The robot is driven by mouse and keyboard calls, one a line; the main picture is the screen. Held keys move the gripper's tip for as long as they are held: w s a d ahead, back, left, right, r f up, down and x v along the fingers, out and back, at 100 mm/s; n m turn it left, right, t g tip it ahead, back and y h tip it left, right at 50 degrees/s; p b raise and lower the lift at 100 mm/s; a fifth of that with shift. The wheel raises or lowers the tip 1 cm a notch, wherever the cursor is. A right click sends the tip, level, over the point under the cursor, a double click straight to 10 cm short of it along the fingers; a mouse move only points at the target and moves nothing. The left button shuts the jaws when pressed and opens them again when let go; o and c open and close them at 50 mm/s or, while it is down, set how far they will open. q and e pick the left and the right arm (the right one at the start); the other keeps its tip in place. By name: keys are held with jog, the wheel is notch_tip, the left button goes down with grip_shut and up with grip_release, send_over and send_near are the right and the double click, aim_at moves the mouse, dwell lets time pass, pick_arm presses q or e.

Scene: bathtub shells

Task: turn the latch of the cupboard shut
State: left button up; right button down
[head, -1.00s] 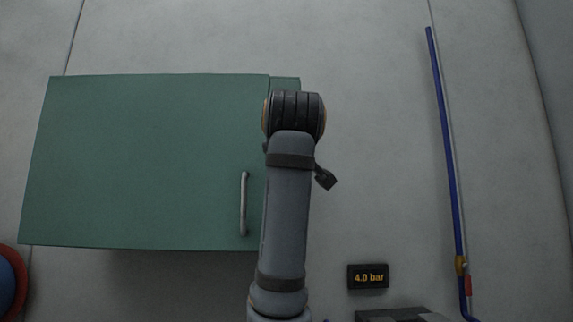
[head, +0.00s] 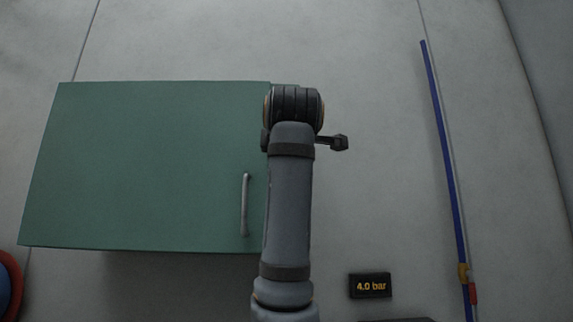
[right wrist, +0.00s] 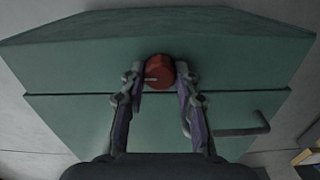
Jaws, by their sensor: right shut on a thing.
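The green cupboard (head: 150,165) is on the wall at the left of the head view, with its door closed or nearly so. The latch (right wrist: 160,70) is a red round knob with a small pale pin or mark that points left in the right wrist view. My right gripper (right wrist: 160,77) has its fingers on both sides of the latch and is shut on it. In the head view my right arm hides the latch and the fingers. My left gripper is in neither view.
A grey bar handle (head: 245,205) stands on the door just left of my arm. A blue pipe (head: 445,150) runs down the wall at right. A dark "4.0 bar" display (head: 370,285) is at lower right.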

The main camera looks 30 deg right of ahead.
jog(key=shift+w+f+n, duration=0.1)
jog(key=shift+f+n, duration=0.1)
jog(key=shift+n, duration=0.2)
jog(key=c, duration=1.3)
grip_release()
jog(key=o, duration=0.3)
jog(key=shift+a+r, duration=0.15)
jog(key=shift+a, duration=0.05)
jog(key=v, duration=1.2)
